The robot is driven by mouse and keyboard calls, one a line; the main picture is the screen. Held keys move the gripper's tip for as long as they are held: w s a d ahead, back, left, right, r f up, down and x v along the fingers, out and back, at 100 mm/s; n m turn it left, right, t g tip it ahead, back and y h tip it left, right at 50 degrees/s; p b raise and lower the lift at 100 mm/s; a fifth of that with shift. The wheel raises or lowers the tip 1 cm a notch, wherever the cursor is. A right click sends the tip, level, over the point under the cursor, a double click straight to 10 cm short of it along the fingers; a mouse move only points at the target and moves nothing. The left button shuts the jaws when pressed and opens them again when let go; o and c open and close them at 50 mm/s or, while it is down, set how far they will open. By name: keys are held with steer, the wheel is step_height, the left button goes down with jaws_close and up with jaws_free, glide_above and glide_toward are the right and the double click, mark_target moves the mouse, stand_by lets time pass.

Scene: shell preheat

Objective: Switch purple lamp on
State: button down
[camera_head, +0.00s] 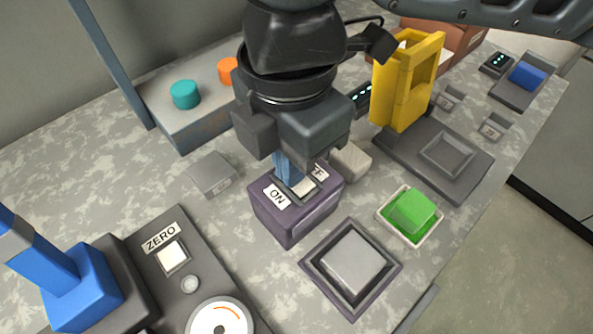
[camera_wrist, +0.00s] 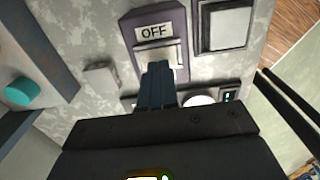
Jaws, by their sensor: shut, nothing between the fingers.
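A purple switch box (camera_head: 296,216) stands on the counter with an ON label on its left end and an OFF label at its right. It also shows in the wrist view (camera_wrist: 178,20). A pale rocker (camera_head: 303,188) sits between the labels. My gripper (camera_head: 290,177) is shut, its blue fingers pointing down at the rocker and partly hiding it; I cannot tell if they touch. In the wrist view the fingertips (camera_wrist: 158,68) lie over the rocker's near part, hiding the ON label. The purple-framed lamp (camera_head: 352,262) beside the box has a grey, unlit-looking top; it also shows in the wrist view (camera_wrist: 226,26).
A green block (camera_head: 413,210) in a white tray stands right of the box. A yellow upright holder (camera_head: 405,85) is behind it. A ZERO panel (camera_head: 180,235) and blue lever (camera_head: 75,285) are front left. A small grey block (camera_head: 212,174) lies left of the box.

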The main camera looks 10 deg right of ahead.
steer(key=shift+f, duration=0.5)
steer(key=shift+r, duration=0.15)
step_height(320, 180, up, 7)
steer(key=p, duration=0.6)
stand_by(0.4)
stand_by(0.4)
